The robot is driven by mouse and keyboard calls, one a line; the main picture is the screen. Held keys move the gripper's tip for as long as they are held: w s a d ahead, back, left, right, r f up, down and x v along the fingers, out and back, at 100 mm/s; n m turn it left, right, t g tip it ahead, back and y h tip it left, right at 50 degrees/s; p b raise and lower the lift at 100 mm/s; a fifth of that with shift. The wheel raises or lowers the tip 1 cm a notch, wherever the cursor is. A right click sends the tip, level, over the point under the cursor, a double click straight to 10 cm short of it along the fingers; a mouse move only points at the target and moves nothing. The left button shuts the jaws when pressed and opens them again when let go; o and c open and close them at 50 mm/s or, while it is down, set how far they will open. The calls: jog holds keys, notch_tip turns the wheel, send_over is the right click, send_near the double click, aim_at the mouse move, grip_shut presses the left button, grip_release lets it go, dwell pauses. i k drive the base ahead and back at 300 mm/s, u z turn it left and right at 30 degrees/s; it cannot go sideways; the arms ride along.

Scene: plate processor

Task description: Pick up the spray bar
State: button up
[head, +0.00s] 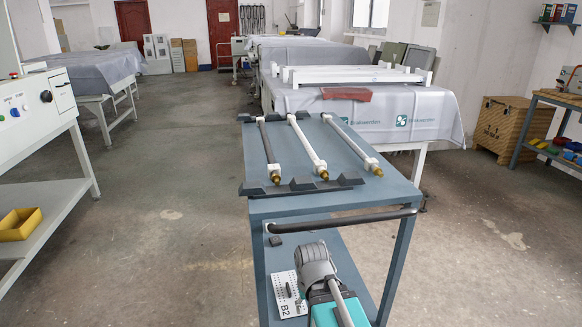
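Three spray bars lie side by side on the blue-grey cart top, running lengthwise away from me. The left bar (267,145) is dark grey, the middle bar (306,140) is white, and the right bar (349,141) is grey. Each has a white block and a brass-coloured tip at its near end. The near ends rest on a dark notched holder (290,188) along the cart's near edge. The bars are apart from one another. My gripper is not seen in the head view, and nothing is touching the bars.
The cart (259,208) has a dark handle bar (345,219) at its front. Below are a perforated plate marked B2 (286,294) and a grey and teal body (317,268). A covered table (440,105) stands behind, a control bench (60,100) at left. Floor left of the cart is clear.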

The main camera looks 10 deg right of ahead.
aim_at(274, 169)
jog(key=i, duration=0.9)
jog(key=z, duration=0.05)
